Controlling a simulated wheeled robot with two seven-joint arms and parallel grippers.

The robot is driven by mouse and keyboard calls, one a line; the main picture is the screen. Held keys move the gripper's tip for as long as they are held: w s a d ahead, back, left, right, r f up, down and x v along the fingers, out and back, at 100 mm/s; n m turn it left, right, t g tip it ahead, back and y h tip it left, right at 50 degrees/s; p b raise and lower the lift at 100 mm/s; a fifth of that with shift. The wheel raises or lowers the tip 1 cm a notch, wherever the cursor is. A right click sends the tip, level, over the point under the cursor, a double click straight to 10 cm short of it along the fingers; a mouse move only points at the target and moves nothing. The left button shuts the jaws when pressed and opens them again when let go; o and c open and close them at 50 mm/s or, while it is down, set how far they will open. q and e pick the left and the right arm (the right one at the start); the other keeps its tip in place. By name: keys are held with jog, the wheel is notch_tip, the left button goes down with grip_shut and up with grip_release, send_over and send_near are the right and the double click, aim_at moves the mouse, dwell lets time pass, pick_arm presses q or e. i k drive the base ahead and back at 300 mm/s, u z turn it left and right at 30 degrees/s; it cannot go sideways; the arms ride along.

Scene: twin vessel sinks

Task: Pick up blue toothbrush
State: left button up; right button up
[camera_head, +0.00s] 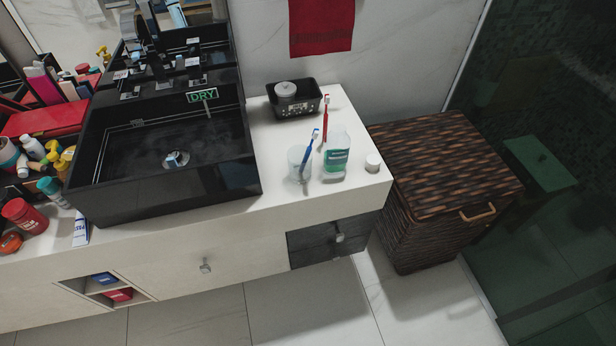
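The blue toothbrush (310,150) stands tilted in a clear cup (295,168) near the front right of the white counter (345,192). Its bristle end points up and to the right. A red toothbrush (325,118) stands upright just behind it and to the right. A clear bottle with green liquid (337,157) stands right beside the cup and the red brush. Which container holds the red brush, I cannot tell. Neither of my grippers shows in the head view.
A black vessel sink (165,195) with a "DRY" sign stands left of the cup. A black basket (293,100) is behind, and a small white jar (373,162) is to the right. Several bottles crowd the far left. A wicker hamper (440,155) stands right of the counter.

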aim_at(316, 133)
jog(key=k, duration=0.85)
jog(key=u, duration=0.95)
jog(key=i, duration=1.35)
jog(key=z, duration=0.6)
